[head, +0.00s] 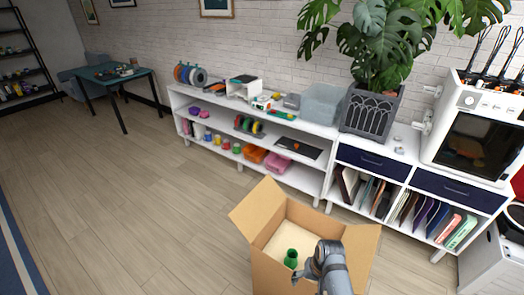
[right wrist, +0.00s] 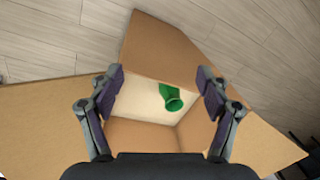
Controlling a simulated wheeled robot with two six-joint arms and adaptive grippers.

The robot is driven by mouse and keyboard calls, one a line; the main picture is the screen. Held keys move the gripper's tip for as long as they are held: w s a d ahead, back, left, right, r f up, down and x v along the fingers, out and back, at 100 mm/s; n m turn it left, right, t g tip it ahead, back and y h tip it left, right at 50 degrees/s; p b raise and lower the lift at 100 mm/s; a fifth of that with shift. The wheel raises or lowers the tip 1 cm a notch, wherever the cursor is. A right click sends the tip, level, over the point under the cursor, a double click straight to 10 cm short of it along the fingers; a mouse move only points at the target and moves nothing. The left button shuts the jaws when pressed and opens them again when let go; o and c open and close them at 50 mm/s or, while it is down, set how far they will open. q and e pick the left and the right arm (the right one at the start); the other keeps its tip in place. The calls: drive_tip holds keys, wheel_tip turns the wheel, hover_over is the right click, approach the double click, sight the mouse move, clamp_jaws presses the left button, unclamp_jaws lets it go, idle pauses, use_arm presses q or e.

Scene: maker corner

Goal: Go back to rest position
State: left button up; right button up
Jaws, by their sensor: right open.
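My right gripper (head: 322,268) is above the open cardboard box (head: 262,207) in the head view. In the right wrist view its two fingers (right wrist: 162,92) are spread apart with nothing between them touching. A green object (head: 291,259) lies inside the box; it also shows in the right wrist view (right wrist: 174,97) beyond the fingers, apart from them. The box flaps are folded out. My left gripper is not in view.
A low white shelf (head: 310,182) with spools, bins and a clear tub runs along the wall behind the box. A drawer unit (head: 345,155) with a potted plant and a 3D printer (head: 477,140) stand at the right. Wooden floor (head: 130,200) at the left is clear.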

drive_tip(key=s+d+f+b, duration=0.2)
drive_tip(key=s+f, duration=0.3)
drive_tip(key=f, duration=0.4)
drive_tip(key=s+d+f+n+h+b, duration=0.15)
drive_tip(key=s+f, duration=0.25)
drive_tip(key=f, duration=0.5)
drive_tip(key=s+d+f+b, duration=0.25)
drive_tip(key=s+f, duration=0.25)
drive_tip(key=f, duration=0.4)
use_arm(q)
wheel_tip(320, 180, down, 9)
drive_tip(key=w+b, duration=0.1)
drive_tip(key=b, duration=0.1)
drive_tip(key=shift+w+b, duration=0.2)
drive_tip(key=shift+b, duration=0.15)
use_arm(e)
drive_tip(key=s+d+f, duration=0.3)
drive_tip(key=s+f, duration=0.2)
drive_tip(key=s, duration=0.4)
drive_tip(key=s+d+f+n, duration=0.1)
drive_tip(key=s+d+f, duration=0.2)
drive_tip(key=s, duration=0.6)
wheel_tip(320, 180, down, 3)
drive_tip(key=shift+s+d+r+t+h, duration=0.15)
drive_tip(key=shift+s+d+t+h, duration=0.05)
drive_tip(key=shift+t+h, duration=0.2)
